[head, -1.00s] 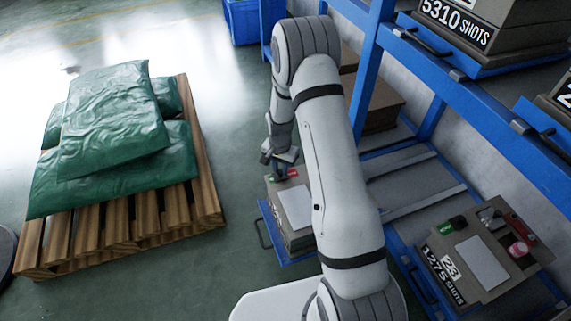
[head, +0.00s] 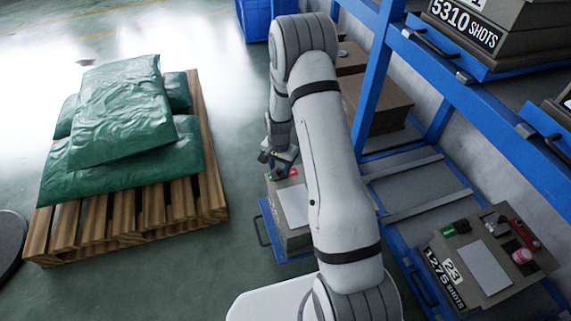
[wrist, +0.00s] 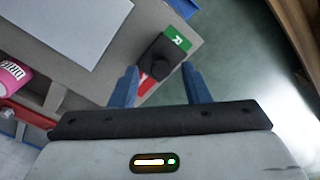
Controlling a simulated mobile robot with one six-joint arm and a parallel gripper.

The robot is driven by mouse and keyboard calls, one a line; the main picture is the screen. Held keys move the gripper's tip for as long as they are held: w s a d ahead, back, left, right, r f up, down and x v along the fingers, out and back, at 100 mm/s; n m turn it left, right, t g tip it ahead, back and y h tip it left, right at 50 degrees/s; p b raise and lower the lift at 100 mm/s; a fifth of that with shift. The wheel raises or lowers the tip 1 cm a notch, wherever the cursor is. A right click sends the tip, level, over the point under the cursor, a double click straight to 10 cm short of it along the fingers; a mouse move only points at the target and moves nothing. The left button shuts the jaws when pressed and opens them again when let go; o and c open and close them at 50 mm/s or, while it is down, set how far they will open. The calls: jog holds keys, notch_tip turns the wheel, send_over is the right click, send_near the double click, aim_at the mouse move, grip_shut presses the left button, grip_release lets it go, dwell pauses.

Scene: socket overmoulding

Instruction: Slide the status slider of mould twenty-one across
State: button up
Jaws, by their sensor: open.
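My gripper (wrist: 159,72) is open above the slider. Its two blue fingers stand apart on either side of the knob's near side, over the red patch. Whether they touch the knob I cannot tell. In the head view my gripper (head: 280,163) is at the mould's far end, partly hiding the slider.
A mould marked 23 (head: 488,262) sits on the rack at right, with its own green-ended slider. The blue rack (head: 467,97) stands to the right. A pallet (head: 205,187) with green sacks is at left. A pink cylinder (wrist: 12,75) is near the mould's edge.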

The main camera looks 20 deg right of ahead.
aim_at(280, 169)
notch_tip(280, 169, up, 8)
jog(key=p, duration=0.2)
jog(key=shift+f+p, duration=0.1)
jog(key=shift+p, duration=0.25)
